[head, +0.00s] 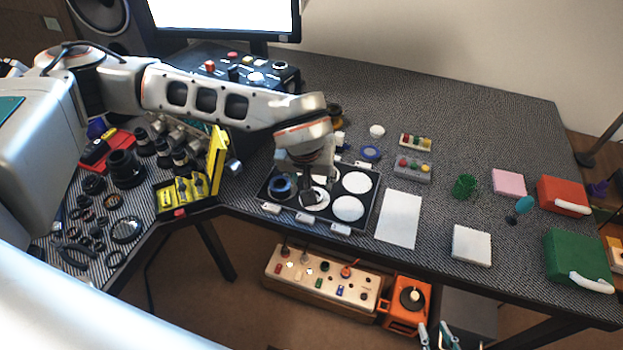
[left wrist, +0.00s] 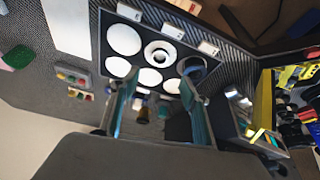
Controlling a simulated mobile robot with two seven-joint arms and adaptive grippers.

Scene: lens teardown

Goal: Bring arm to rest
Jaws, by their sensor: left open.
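My left gripper (head: 310,197) hangs over the black parts tray (head: 328,226). In the left wrist view its two teal fingers (left wrist: 158,85) are apart, with nothing held between them. The tray (left wrist: 98,45) has several round white pads. A dark blue ring (head: 281,187) sits on one pad; it also shows in the left wrist view (left wrist: 191,68). A pale ring (left wrist: 160,53) lies on the pad beside it, partly hidden by the gripper in the head view. What looks like my right gripper (head: 436,338) is at the bottom edge, mostly cut off.
An open yellow-lidded case (head: 218,158) stands left of the tray, near several black lens parts (head: 126,170). A white sheet (head: 398,220) lies right of the tray. Further right are a white block (head: 471,245) and a green box (head: 577,257). A monitor (head: 225,15) stands behind.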

